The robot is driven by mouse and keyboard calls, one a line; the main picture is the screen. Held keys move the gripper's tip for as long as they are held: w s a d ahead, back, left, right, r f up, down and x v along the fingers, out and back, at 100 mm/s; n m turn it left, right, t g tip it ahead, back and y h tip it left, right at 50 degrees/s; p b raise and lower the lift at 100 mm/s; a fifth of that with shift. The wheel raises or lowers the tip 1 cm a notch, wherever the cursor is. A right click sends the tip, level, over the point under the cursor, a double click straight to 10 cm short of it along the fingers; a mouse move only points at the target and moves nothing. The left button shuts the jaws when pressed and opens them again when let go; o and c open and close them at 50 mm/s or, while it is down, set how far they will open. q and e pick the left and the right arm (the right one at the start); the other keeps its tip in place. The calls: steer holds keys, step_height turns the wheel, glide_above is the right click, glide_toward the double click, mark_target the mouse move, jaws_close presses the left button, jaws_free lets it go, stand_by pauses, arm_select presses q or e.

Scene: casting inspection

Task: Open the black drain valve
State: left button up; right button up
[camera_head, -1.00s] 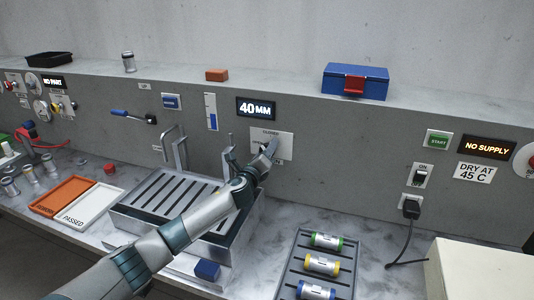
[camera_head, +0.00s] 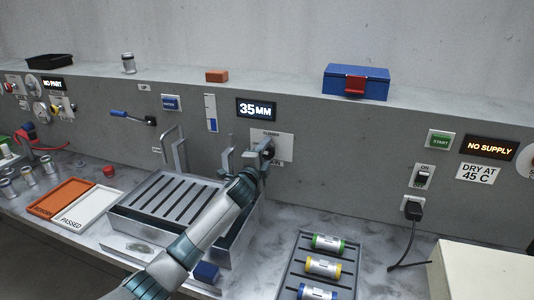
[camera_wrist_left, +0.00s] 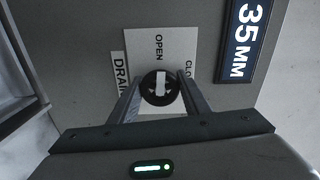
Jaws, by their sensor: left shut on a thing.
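The black drain valve (camera_wrist_left: 160,88) is a round black knob with a white bar, on a white plate (camera_wrist_left: 146,43) marked OPEN and CLOSED. In the left wrist view the white bar points up the picture toward OPEN. My left gripper (camera_wrist_left: 160,98) is shut on the knob, one finger on each side. In the head view my left gripper (camera_head: 263,152) is at the wall plate and partly hides the valve. The display (camera_head: 256,109) above reads 35 MM. My right gripper is not in view.
A slotted metal basin (camera_head: 165,195) lies below and left, with a tap (camera_head: 177,150) behind it. A rack of coloured cylinders (camera_head: 292,262) stands at the lower right. A black plug and cable (camera_head: 412,208) hang further right. The counter between rack and wall is clear.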

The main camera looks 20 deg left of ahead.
arm_select(q)
steer(key=shift+n, duration=0.5)
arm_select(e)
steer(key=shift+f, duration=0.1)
arm_select(q)
steer(key=o, duration=1)
steer(key=shift+o, duration=0.2)
steer(key=s+b, duration=0.3)
steer(key=s, duration=1.4)
steer(key=shift+s+a+b, duration=0.2)
steer(key=shift+a+b, duration=0.15)
steer(key=shift+b, duration=0.05)
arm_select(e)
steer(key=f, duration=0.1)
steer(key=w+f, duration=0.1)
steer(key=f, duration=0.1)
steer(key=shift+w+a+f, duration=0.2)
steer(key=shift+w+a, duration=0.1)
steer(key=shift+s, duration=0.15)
